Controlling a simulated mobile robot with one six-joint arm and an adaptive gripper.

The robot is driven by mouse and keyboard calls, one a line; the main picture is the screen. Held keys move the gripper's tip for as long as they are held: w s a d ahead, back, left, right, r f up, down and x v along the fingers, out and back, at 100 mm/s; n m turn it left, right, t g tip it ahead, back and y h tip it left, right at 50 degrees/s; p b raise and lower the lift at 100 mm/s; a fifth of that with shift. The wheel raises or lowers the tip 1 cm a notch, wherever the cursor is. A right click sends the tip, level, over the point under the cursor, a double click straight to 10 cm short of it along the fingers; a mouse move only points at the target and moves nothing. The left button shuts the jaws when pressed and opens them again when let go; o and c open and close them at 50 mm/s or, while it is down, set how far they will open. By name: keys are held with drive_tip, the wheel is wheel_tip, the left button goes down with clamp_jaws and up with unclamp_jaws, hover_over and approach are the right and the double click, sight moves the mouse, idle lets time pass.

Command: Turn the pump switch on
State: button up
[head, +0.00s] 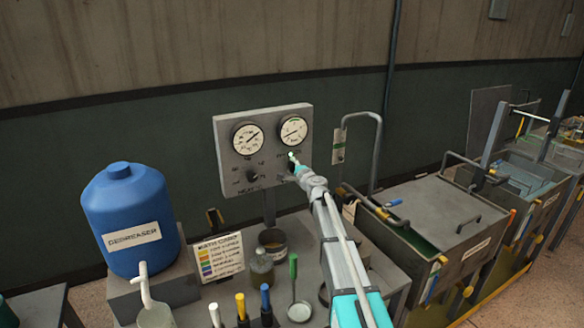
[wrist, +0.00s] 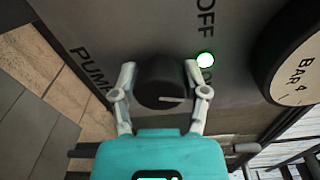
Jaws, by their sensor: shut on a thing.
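The pump switch (wrist: 160,82) is a round black knob on a grey panel, with a white pointer line that points right in the wrist view. My gripper (wrist: 160,70) has one finger on each side of the knob and is shut on it. The word PUMP is left of the knob, and OFF is above right. Another label beside the right finger is partly hidden. A small lamp (wrist: 205,60) near OFF glows green-white. In the head view my arm reaches the panel (head: 228,150) at its lower right, and my gripper hides the switch there.
Two gauges (head: 247,139) top the panel, with another black knob (head: 252,177) below the left one. A blue degreaser drum (head: 130,218) stands left. A colour chart (head: 220,257) and several coloured-handled tools stand on the bench below. Grey tanks (head: 425,215) lie right.

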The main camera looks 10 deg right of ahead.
drive_tip(key=shift+w+m, duration=0.1)
drive_tip(key=shift+m, duration=1)
drive_tip(key=o, duration=1.1)
drive_tip(key=shift+o, duration=0.2)
drive_tip(key=shift+n, duration=0.3)
